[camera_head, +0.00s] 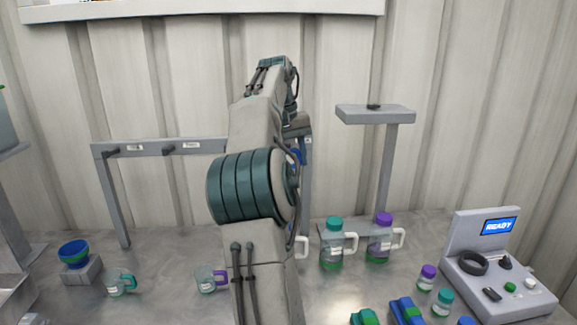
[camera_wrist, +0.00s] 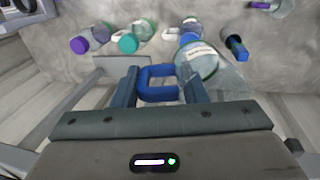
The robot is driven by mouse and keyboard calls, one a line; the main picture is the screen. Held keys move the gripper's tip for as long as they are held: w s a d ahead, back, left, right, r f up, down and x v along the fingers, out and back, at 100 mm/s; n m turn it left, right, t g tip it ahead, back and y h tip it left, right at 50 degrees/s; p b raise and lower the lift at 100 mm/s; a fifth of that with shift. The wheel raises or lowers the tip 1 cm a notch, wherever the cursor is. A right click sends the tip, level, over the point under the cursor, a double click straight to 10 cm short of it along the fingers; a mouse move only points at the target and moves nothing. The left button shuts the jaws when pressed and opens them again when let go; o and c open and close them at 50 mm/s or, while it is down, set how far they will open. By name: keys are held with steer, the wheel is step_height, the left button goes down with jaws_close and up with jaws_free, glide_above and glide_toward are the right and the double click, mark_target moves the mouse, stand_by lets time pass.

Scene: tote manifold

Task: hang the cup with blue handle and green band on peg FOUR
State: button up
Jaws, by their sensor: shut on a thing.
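In the wrist view, my gripper (camera_wrist: 161,88) is shut on the blue handle (camera_wrist: 157,72) of a clear cup (camera_wrist: 206,72). The cup has a white label and a thin green band, and hangs beside the right finger. In the head view my arm hides the gripper and most of the cup; only a bit of blue (camera_head: 297,155) shows by the arm. The peg rail (camera_head: 150,149) stands at the back, with two pegs (camera_head: 136,149) showing left of my arm. Their small labels are too small to read, and the rail's right part is hidden.
Bottles with teal (camera_head: 334,224) and purple (camera_head: 383,220) caps stand right of my arm. Cups with teal (camera_head: 121,283) and purple (camera_head: 211,279) handles lie left. A bowl (camera_head: 74,253) sits on a block. A shelf post (camera_head: 388,165) and a console (camera_head: 490,257) stand right.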

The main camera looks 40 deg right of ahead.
mark_target(289, 146)
steer(key=shift+w+d+p, duration=0.75)
steer(key=shift+w+p, duration=0.25)
steer(key=shift+p, duration=0.15)
steer(key=shift+w+d+p, duration=0.75)
steer(key=shift+w+p, duration=0.3)
steer(key=shift+p, duration=0.05)
steer(key=shift+w+d+p, duration=0.75)
steer(key=shift+w+p, duration=0.25)
steer(key=shift+p, duration=0.15)
steer(key=w+p, duration=0.1)
steer(key=w+d+p, duration=0.1)
steer(key=p, duration=0.1)
steer(key=w+d+p, duration=0.1)
steer(key=p, duration=0.1)
steer(key=shift+w+d+f, duration=0.25)
steer(key=shift+w+d+f+p, duration=0.35)
steer(key=shift+w+d, duration=0.1)
steer(key=shift+w, duration=0.15)
steer(key=o, duration=1.8)
